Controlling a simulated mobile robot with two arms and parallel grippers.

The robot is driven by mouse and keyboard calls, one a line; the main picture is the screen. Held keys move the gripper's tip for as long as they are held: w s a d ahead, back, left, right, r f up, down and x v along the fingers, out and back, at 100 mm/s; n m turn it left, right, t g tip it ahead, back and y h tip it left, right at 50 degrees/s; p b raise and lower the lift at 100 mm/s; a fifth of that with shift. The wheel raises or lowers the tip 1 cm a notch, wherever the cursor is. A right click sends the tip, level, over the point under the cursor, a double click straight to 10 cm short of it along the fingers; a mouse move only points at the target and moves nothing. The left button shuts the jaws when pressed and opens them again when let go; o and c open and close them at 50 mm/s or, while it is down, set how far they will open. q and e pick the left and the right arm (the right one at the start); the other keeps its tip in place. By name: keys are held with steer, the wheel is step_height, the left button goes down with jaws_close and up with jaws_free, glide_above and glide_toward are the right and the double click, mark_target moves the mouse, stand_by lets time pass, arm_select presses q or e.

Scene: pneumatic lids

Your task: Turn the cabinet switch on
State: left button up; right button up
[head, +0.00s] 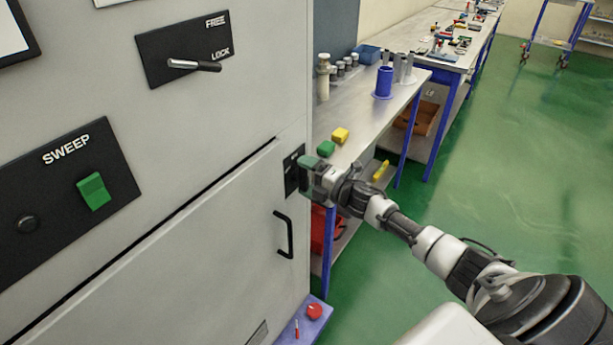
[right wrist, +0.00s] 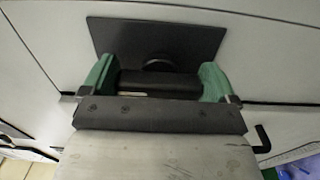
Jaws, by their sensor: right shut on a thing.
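A small black plate (head: 291,175) is set near the right edge of the grey cabinet front; it also shows in the right wrist view (right wrist: 155,32). A black switch handle (right wrist: 160,84) stands out from this plate and lies crosswise in the right wrist view. My right gripper (head: 313,167) is at the plate, its green finger pads on either side of the handle, shut on it. In the head view the gripper hides the handle, and any marking on the plate is unreadable. My left gripper is not in view.
The cabinet also bears a FREE/LOCK lever (head: 194,65), a SWEEP panel with a green rocker (head: 94,191), and a black door handle (head: 284,235) below my right gripper. A workbench (head: 362,118) with green and yellow blocks stands close behind. Green floor is open at right.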

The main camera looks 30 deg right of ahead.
steer(key=o, duration=0.6)
steer(key=shift+o, duration=0.2)
steer(key=b+v, duration=0.2)
steer(key=v, duration=0.8)
steer(key=shift+s+d, duration=0.15)
steer(key=shift+s, duration=0.25)
steer(key=s+f+m+g+h, duration=0.25)
steer(key=s+f+m, duration=0.2)
steer(key=f, duration=0.65)
steer(key=s+f+m+g+h, duration=0.25)
steer(key=s+f+m, duration=0.2)
steer(key=f, duration=0.65)
steer(key=s+f+m+g+h, duration=0.1)
steer(key=s+f+m+h, duration=0.3)
steer(key=f, duration=0.8)
steer(key=s+a+f+m+g, duration=0.2)
steer(key=s+a+f, duration=0.3)
steer(key=s, duration=0.5)
steer(key=s+a+f+m+g+y, duration=0.1)
steer(key=s+a+f+g, duration=0.3)
steer(key=s, duration=0.6)
steer(key=s+a+f+m+g+y, duration=0.1)
steer(key=s+a+f+m+g, duration=0.2)
steer(key=s+a+f, duration=0.5)
steer(key=s+a+m, duration=0.1)
steer(key=s+a, duration=0.1)
steer(key=shift+s+g, duration=0.3)
steer(key=shift+s, duration=0.05)
